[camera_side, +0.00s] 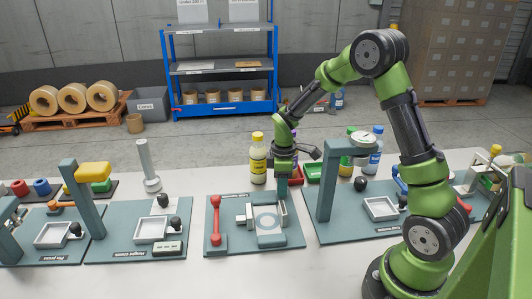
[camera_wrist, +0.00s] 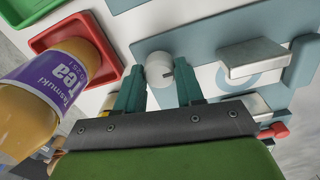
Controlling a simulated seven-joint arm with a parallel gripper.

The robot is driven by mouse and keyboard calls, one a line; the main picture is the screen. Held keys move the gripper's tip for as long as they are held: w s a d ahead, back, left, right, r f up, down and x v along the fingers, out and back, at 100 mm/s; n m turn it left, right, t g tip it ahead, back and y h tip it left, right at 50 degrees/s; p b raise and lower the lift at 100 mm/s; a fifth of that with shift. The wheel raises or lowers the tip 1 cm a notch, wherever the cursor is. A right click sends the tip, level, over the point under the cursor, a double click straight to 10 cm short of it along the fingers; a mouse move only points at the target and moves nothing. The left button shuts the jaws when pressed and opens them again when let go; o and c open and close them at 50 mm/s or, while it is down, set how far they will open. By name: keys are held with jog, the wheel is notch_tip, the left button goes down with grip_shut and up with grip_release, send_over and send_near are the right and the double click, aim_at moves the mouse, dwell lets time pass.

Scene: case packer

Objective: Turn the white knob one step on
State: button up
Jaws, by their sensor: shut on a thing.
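The white knob (camera_wrist: 158,66) shows in the wrist view as a short round cylinder with a small dark mark on its side, on a grey-blue plate. My gripper (camera_wrist: 160,82) has its two teal fingers on either side of the knob, shut on it. In the side view my gripper (camera_side: 283,188) points down at the back right of the middle station's base plate (camera_side: 228,242). The knob is hidden there behind the gripper and fixture, so its turn angle cannot be read in that view.
A metal block (camera_wrist: 254,57) lies right of the knob. A red-handled lever (camera_side: 215,218) stands left.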

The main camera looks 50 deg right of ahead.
jog(key=shift+m, duration=0.4)
jog(key=m, duration=1.3)
jog(key=shift+w+r, duration=0.1)
jog(key=shift+m+g, duration=0.3)
jog(key=shift+m, duration=1.6)
jog(key=o, duration=1)
jog(key=shift+o, duration=0.2)
